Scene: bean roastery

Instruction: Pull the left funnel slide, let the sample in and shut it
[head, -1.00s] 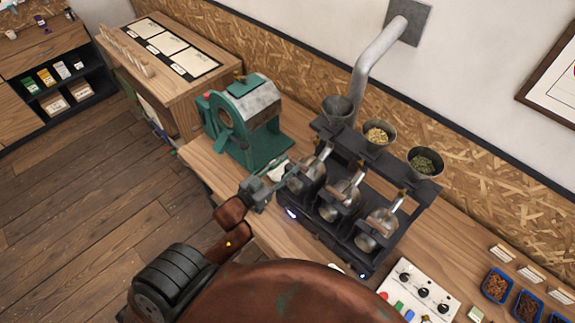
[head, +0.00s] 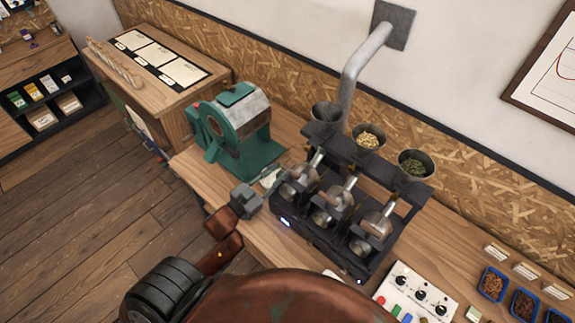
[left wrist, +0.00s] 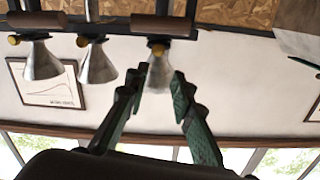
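The left funnel (head: 325,113) is a dark metal cone at the left end of a black rack. Its inside looks dark, and I cannot tell what it holds. The left wrist view is upside down; there the left funnel (left wrist: 160,72) is the rightmost cone, with a brass knob (left wrist: 157,48) at its narrow end, probably its slide. My left gripper (left wrist: 155,92) is open, its green-padded fingers apart and the funnel seen beyond their gap. In the head view my left gripper (head: 264,187) is at the rack's left, its fingertips hard to make out. My right gripper is not seen.
The middle funnel (head: 369,137) holds pale beans and the right funnel (head: 414,164) green ones. Three drums (head: 332,205) sit below on the roaster. A green machine (head: 235,125) stands close left of my gripper. A control panel (head: 415,292) and blue trays (head: 493,283) lie right.

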